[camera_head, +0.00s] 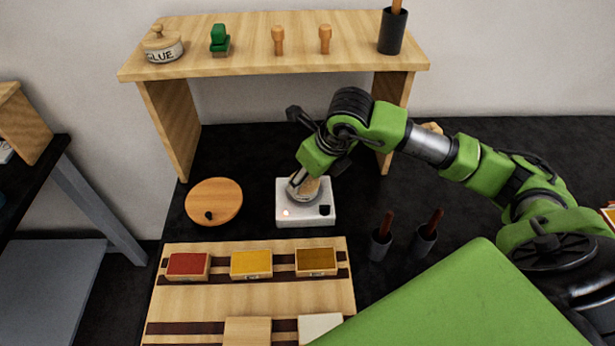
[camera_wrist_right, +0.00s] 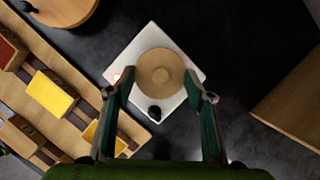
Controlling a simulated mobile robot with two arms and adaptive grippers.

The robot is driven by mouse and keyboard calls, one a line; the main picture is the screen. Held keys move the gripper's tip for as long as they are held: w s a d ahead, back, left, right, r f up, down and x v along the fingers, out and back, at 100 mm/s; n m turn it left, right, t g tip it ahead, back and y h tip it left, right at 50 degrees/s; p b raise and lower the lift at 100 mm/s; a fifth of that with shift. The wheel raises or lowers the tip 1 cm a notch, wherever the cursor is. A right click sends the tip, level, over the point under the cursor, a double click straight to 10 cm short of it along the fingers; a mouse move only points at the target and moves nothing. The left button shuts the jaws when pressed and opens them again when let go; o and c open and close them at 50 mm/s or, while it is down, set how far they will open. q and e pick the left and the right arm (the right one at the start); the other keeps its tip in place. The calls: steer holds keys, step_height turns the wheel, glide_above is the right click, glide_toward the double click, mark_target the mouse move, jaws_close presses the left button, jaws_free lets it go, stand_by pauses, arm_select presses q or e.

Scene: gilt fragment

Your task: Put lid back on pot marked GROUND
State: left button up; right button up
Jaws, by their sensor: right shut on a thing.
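A round wooden lid with a small central knob (camera_wrist_right: 161,76) is between the fingers of my right gripper (camera_wrist_right: 161,73), which is shut on its sides. It is over the white heating plate (camera_head: 291,219), which has a red light and a black knob. In the head view my right gripper (camera_head: 302,183) reaches down over this plate and partly covers a pale round body there. Whether the lid rests on a pot or is held just above one cannot be told. No GROUND marking is readable. My left gripper is not in view.
A shelf (camera_head: 270,62) behind holds a lidded pot marked GLUE (camera_head: 163,46). A round wooden board (camera_head: 214,199) lies left of the plate. Two dark cups (camera_head: 379,245) (camera_head: 423,240) stand to the right.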

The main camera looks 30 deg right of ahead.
steer(key=shift+b, duration=0.35)
stand_by(0.6)
stand_by(0.3)
steer(key=o, duration=1.5)
steer(key=shift+o, duration=0.2)
steer(key=shift+r+p, duration=1.9)
steer(key=shift+r, duration=1.6)
jaws_close()
